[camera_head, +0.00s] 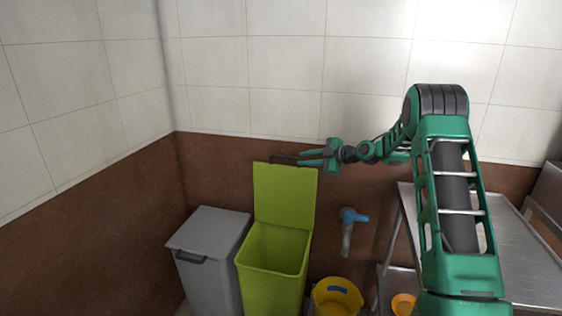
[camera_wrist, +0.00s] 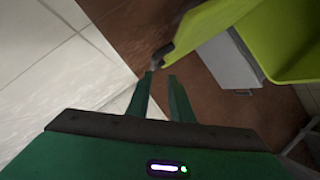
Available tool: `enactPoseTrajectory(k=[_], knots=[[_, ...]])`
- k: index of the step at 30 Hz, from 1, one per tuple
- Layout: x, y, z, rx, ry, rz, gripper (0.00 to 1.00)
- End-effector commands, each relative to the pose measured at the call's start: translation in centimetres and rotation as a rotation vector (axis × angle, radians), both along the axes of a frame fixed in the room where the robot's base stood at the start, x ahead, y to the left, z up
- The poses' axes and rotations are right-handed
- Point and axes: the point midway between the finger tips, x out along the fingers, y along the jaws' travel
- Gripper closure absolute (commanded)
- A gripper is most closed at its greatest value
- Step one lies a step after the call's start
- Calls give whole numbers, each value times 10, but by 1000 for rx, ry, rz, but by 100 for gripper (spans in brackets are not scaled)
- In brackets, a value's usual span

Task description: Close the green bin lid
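The green bin (camera_head: 272,285) stands against the brown lower wall with its mouth uncovered. Its green lid (camera_head: 284,195) stands up nearly vertical at the back. In the wrist view the lid (camera_wrist: 205,22) runs across the top, with the bin (camera_wrist: 290,45) at upper right. My gripper (camera_head: 283,158) is at the lid's top edge, reaching in from the right. In the wrist view my gripper's two fingers (camera_wrist: 161,76) are slightly apart with a narrow gap and nothing visible between them. The lid's edge is just beyond the tips; I cannot tell whether they touch.
A closed grey bin (camera_head: 208,245) stands left of the green bin. A yellow bucket (camera_head: 337,298) is on its right, below a blue-handled wall tap (camera_head: 350,218). A metal table (camera_head: 515,245) stands at the right. The wall is close behind the lid.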

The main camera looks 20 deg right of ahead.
Motion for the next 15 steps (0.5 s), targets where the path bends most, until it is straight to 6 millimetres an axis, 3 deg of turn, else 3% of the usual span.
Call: enactPoseTrajectory(k=[6, 15], knots=[[16, 2, -7, 13, -124, 45, 80], [36, 20, -12, 14, -140, 53, 80]])
